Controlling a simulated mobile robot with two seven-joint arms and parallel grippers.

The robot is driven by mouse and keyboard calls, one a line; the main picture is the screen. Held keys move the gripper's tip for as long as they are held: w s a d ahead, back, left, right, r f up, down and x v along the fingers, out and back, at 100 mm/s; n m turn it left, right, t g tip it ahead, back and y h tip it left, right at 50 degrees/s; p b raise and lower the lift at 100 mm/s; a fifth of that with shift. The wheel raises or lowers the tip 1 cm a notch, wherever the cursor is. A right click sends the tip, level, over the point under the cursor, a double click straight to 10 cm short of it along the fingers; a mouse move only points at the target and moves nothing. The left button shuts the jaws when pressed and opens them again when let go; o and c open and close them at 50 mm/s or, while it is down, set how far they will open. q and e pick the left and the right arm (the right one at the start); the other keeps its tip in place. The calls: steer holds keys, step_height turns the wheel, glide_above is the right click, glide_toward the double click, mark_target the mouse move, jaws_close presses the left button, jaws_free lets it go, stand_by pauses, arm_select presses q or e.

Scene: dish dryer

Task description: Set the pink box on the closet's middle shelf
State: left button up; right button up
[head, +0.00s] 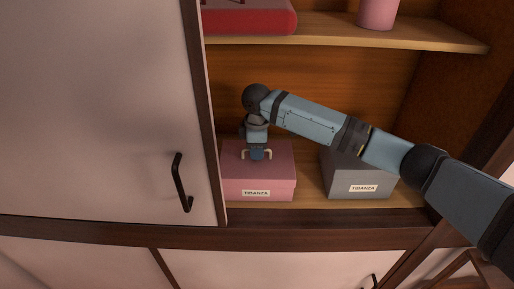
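The pink box (262,184), with a white label on its front, stands upright on the lower visible board (308,195) of the closet, at the left of the opening. My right gripper (257,155) points down over the middle of the box's lid. Its two pale fingertips are spread apart with nothing visible between them. They are at or just above the lid; I cannot tell whether they touch it. My arm hides part of the back of the box. My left gripper is not in view.
A grey box (362,177) stands on the same board to the right, partly behind my arm. The shelf above (340,31) holds a red box (249,17) and a pink cup (377,13). A closet door (95,105) with a dark handle (181,183) covers the left side.

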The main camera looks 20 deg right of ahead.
steer(key=shift+o, duration=0.4)
steer(key=shift+r, duration=0.1)
step_height(320, 180, up, 6)
steer(key=shift+r+b, duration=0.1)
steer(key=shift+b, duration=0.45)
steer(key=shift+r, duration=0.7)
steer(key=shift+s+f, duration=0.1)
